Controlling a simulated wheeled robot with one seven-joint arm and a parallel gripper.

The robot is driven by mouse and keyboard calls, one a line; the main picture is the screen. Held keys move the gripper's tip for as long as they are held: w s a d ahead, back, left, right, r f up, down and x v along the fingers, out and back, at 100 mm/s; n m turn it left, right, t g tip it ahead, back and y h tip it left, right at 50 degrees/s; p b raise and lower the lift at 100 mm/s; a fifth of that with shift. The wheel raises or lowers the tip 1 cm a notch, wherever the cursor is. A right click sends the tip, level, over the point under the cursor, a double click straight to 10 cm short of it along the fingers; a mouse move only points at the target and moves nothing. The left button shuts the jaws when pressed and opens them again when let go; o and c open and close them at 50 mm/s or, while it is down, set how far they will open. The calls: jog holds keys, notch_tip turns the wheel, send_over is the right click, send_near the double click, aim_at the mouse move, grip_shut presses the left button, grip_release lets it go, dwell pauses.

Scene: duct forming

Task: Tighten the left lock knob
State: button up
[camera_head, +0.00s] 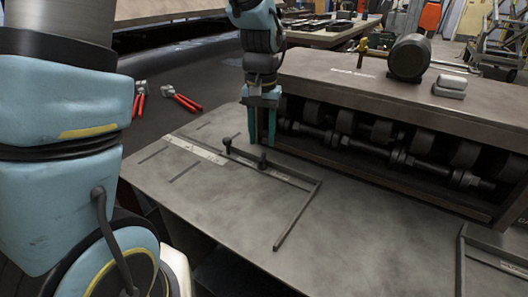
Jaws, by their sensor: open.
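Two small dark knobs stand on the guide bar fixed to the grey table (222,205). The left lock knob (227,144) is at the bar's left end, and the other knob (262,160) is a little to its right. My gripper (261,143) points down with two teal fingers spread apart and nothing visible between them. It is right of the left knob and, in the picture, just above the right knob. I cannot tell its exact height or whether it touches anything.
A forming machine (400,95) with a row of dark rollers stands right behind my gripper. An L-shaped bar (298,217) lies on the table. Red-handled snips (182,98) lie at the back left. The table's front middle is clear.

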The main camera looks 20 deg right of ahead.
aim_at(262, 158)
notch_tip(262, 158, down, 6)
jog(key=shift+p, duration=0.45)
grip_shut()
dwell(0.4)
